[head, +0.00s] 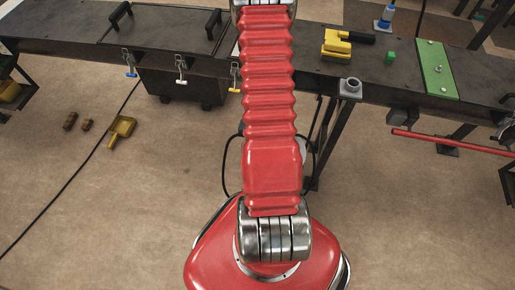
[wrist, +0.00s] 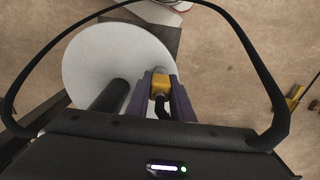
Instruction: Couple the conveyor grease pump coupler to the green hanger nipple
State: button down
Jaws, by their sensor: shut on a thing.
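In the wrist view my gripper (wrist: 163,82) is shut, its two purple fingers on either side of a small yellow piece (wrist: 161,87) with a greyish end, which looks like the coupler. A dark part runs from the piece down between the fingers. A large pale disc (wrist: 85,70) fills the view behind and left of the fingers; I cannot tell whether the held piece touches it. The green hanger nipple cannot be made out in either view. In the head view my gripper is out of the picture, beyond the top edge.
A dark bench (head: 60,35) spans the head view. It carries a yellow block (head: 336,44), a small green block (head: 391,58) and a green plate (head: 436,68) with bright studs. A yellow scoop-like thing (head: 121,128) lies on the floor. A red bar (head: 450,144) juts at right.

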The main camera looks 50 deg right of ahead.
jog(key=shift+r, duration=1.3)
jog(key=shift+r, duration=0.55)
dwell(1.1)
jog(key=shift+w+a+r+n, duration=0.1)
jog(key=shift+w+a+n, duration=0.2)
jog(key=shift+w, duration=0.3)
jog(key=w+a+r+n, duration=0.3)
jog(key=w+a+n, duration=0.2)
jog(key=w+a, duration=0.45)
jog(key=w+a+r+n, duration=0.3)
jog(key=w+a+n, duration=0.1)
jog(key=w+a, duration=0.6)
jog(key=w+a+r+n, duration=0.3)
jog(key=w+a, duration=0.2)
jog(key=a, duration=0.5)
jog(key=shift+a+n, duration=0.15)
jog(key=shift+n, duration=0.25)
